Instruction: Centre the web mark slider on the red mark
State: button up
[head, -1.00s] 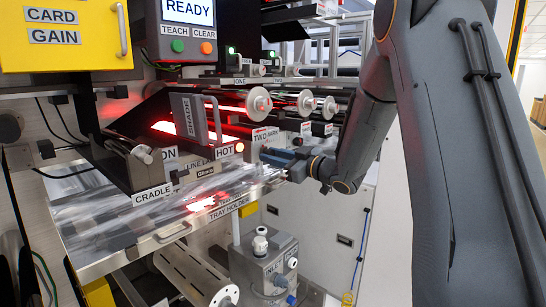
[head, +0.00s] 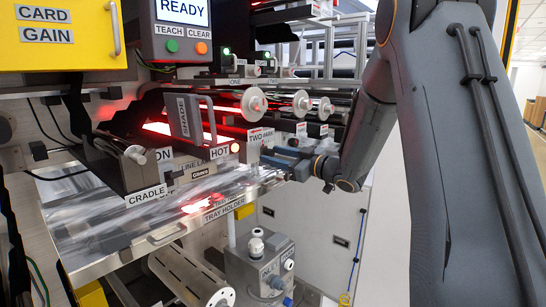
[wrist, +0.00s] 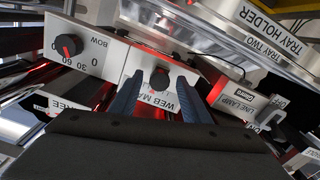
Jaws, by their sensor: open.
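In the head view my gripper (head: 282,160) reaches in from the right beside the machine, and the knob is hidden there.
A BOW dial (wrist: 68,46) with a scale sits left of the knob. The LINE LAMP plate (wrist: 238,103) is to its right, close to the finger. The shiny tray holder (head: 90,225) lies below and left of my gripper. White rollers (head: 254,103) protrude above it.

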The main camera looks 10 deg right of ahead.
jog(key=b+v, duration=0.1)
jog(key=v, duration=0.5)
jog(key=shift+s+d+b, duration=0.25)
jog(key=shift+b, duration=0.15)
jog(key=s+f+m+g+h, duration=0.2)
jog(key=s+f+m+h, duration=0.25)
jog(key=f, duration=0.25)
jog(key=s+f+m+g+h, duration=0.3)
jog(key=f+h, duration=0.3)
jog(key=f, duration=0.1)
jog(key=s+a+f+m+g, duration=0.1)
jog(key=s+a+f+g, duration=0.1)
jog(key=s, duration=0.5)
jog(key=s+a+f+g, duration=0.2)
jog(key=s+f+g, duration=0.1)
jog(key=s, duration=0.5)
jog(key=s+a+f+m+g, duration=0.1)
jog(key=s+a+f+g, duration=0.1)
jog(key=s, duration=0.6)
jog(key=shift+s+a+f+m+g, duration=0.2)
jog(key=shift+f+m+g, duration=0.15)
jog(key=shift+f+g, duration=0.5)
jog(key=shift+f, duration=0.1)
dwell(0.9)
